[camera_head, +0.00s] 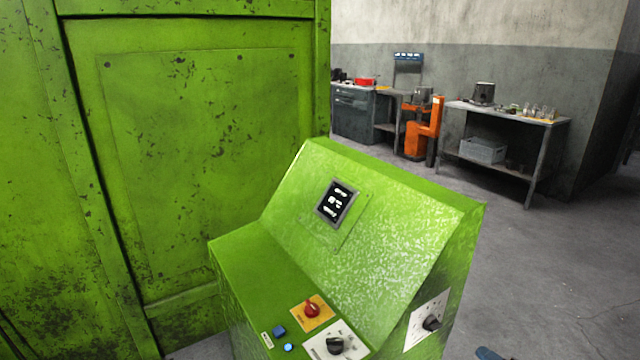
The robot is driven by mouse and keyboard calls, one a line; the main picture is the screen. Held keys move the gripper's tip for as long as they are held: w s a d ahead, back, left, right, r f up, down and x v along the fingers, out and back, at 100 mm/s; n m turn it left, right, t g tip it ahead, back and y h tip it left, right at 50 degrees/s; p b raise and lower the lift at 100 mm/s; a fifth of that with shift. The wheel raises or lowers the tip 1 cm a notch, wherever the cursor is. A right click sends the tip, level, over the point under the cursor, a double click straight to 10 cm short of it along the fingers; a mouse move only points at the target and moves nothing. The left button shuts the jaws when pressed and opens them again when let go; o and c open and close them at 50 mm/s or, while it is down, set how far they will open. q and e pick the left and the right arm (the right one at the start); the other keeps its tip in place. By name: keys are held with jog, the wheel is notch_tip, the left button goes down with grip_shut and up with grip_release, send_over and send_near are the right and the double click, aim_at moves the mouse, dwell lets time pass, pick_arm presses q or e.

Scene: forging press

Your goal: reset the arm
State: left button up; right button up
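Neither of my grippers can be made out in the head view. A small dark blue shape (488,353) shows at the bottom edge, right of the console; I cannot tell what it is. The green control console (390,235) stands in front of me. Its sloped face carries a small black display (337,203) with white markings. Another black knob (432,322) sits on the console's right side.
A large worn green machine panel (200,160) fills the left. Behind are a grey workbench (356,115), an orange machine (424,130) and a table (505,114) with jars and a pot on top and a grey crate (482,151) below. The grey floor (560,260) at right is largely clear.

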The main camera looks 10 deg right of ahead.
jog(key=s+a+f+m+g+h, duration=0.2)
jog(key=s+a+m+h, duration=0.1)
jog(key=s+a+m, duration=0.5)
jog(key=s+a+f+m+g+h, duration=0.3)
jog(key=s+a+m, duration=0.5)
jog(key=s+m, duration=0.2)
jog(key=shift+s+f+g+h, duration=0.3)
jog(key=shift+s+h, duration=0.1)
jog(key=shift+s, duration=0.35)
dwell(0.5)
